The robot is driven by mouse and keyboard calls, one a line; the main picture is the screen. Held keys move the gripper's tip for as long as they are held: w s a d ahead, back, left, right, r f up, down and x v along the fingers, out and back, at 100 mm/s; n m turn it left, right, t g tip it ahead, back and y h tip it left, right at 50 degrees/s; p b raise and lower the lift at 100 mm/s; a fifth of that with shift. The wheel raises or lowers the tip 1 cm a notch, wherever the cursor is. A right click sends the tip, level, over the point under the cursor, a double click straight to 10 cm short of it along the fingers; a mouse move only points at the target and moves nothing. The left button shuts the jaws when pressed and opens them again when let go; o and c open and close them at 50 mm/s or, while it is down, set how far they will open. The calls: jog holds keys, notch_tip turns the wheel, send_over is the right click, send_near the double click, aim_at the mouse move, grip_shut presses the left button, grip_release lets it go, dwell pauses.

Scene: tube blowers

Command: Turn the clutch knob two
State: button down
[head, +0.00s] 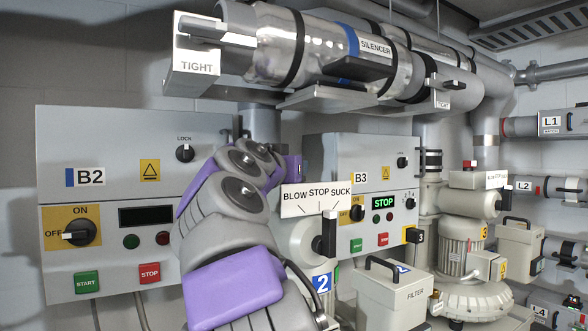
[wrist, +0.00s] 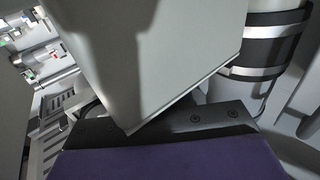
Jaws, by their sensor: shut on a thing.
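Unit two carries a blue number 2 label (head: 322,284) in the head view. A black upright handle (head: 326,234) on this unit stands below the BLOW STOP SUCK plate (head: 316,199), and no gripper is around it there. I cannot make out a knob marked clutch. My gripper shows in the wrist view as a purple body with a dark front edge (wrist: 190,122), close against a large pale grey block (wrist: 150,55). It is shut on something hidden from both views. In the head view my arm hides its fingertips, between the B2 and B3 boxes.
Control box B2 (head: 215,225) stands left of my arm, and box B3 (head: 320,150) stands behind it to the right. The SILENCER pipe (head: 325,50) hangs overhead. A filter box (head: 395,300) stands low at the right. A black-strapped pipe (wrist: 265,45) is right of the grey block.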

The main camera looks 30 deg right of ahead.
jog(key=c, duration=1.4)
grip_release()
jog(key=o, duration=0.3)
jog(key=shift+w, duration=0.25)
jog(key=shift+s, duration=0.15)
jog(key=shift+r, duration=0.1)
jog(key=shift+r+p, duration=0.5)
jog(key=shift+r, duration=1.1)
jog(key=s+a, duration=0.1)
jog(key=s, duration=0.4)
jog(key=s+a+r, duration=0.1)
jog(key=s+a, duration=0.1)
jog(key=s, duration=0.3)
jog(key=s+a+b, duration=0.1)
jog(key=s+a, duration=0.1)
jog(key=s, duration=0.3)
jog(key=shift+r, duration=0.2)
